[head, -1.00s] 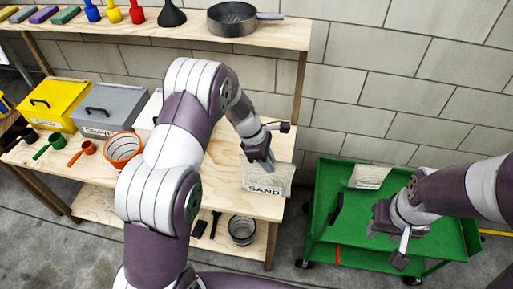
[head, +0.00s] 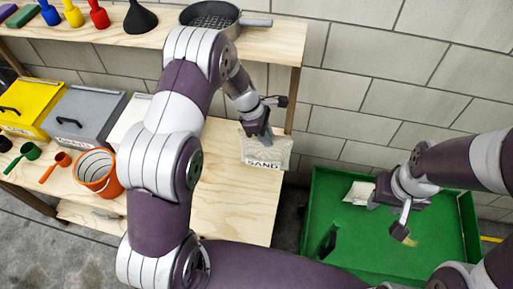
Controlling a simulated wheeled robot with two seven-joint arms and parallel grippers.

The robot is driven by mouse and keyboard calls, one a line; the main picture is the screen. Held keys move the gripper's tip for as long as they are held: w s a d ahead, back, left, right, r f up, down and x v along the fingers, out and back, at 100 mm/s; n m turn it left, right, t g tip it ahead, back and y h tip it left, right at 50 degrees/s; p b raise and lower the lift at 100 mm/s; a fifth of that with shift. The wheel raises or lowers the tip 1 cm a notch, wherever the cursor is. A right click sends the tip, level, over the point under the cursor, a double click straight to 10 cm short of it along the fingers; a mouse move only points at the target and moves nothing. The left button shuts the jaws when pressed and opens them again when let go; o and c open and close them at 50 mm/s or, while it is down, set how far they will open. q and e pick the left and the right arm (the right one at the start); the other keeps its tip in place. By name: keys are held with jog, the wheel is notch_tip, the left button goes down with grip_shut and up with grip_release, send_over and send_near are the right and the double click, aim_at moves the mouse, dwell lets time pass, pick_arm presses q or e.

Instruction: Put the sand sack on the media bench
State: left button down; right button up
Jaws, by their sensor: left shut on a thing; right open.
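The sand sack (head: 265,153) is a pale bag with a dark "SAND" label, at the right part of the wooden media bench (head: 235,205). My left gripper (head: 258,136) is shut on the top of the sack from above. The sack is at bench-top height; I cannot tell whether its underside touches the wood. My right gripper (head: 402,232) is open above the green cart, apart from the sack.
The green cart (head: 348,258) stands right of the bench, with another pale sack (head: 359,193) in it. An orange bucket (head: 97,172), a grey bin (head: 84,118) and a yellow bin (head: 40,102) stand on the bench's left. A shelf with a pan (head: 210,17) runs above.

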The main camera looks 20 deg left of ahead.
pick_arm(q)
jog(key=s+a+f+p, duration=0.4)
jog(key=s+a+f, duration=0.1)
jog(key=a+f, duration=0.4)
jog(key=shift+f+p, duration=0.3)
jog(key=shift+f, duration=0.3)
jog(key=shift+a, duration=0.1)
jog(key=shift+f, duration=0.15)
jog(key=c, duration=1)
grip_release()
jog(key=shift+s, duration=0.1)
jog(key=shift+c, duration=0.2)
